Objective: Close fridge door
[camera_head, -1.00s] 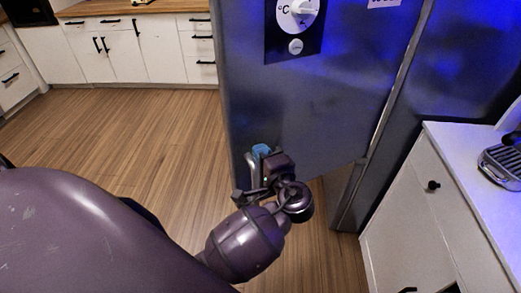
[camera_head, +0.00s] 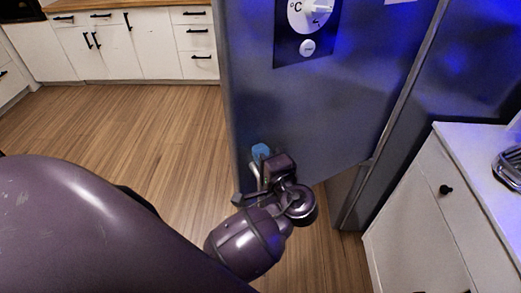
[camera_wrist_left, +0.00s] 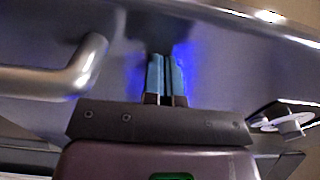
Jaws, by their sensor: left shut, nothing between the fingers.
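The fridge door (camera_head: 330,110) is a dark metallic panel standing partly open, with a gap along its right edge beside the fridge body (camera_head: 455,75). My left gripper (camera_head: 260,152) is at the lower left part of the door. In the left wrist view its blue fingertips (camera_wrist_left: 166,74) are together and empty, pointing at the door surface (camera_wrist_left: 220,60), very near or touching it. The metal door handle (camera_wrist_left: 75,75) is left of the fingers in that view, not between them. My right gripper is not in view.
A temperature dial (camera_head: 310,12) is on the door. A white counter cabinet (camera_head: 415,205) stands close at the right, with a metal appliance (camera_head: 511,165) on top. White cabinets (camera_head: 150,45) line the back. Wooden floor (camera_head: 130,120) is clear at left.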

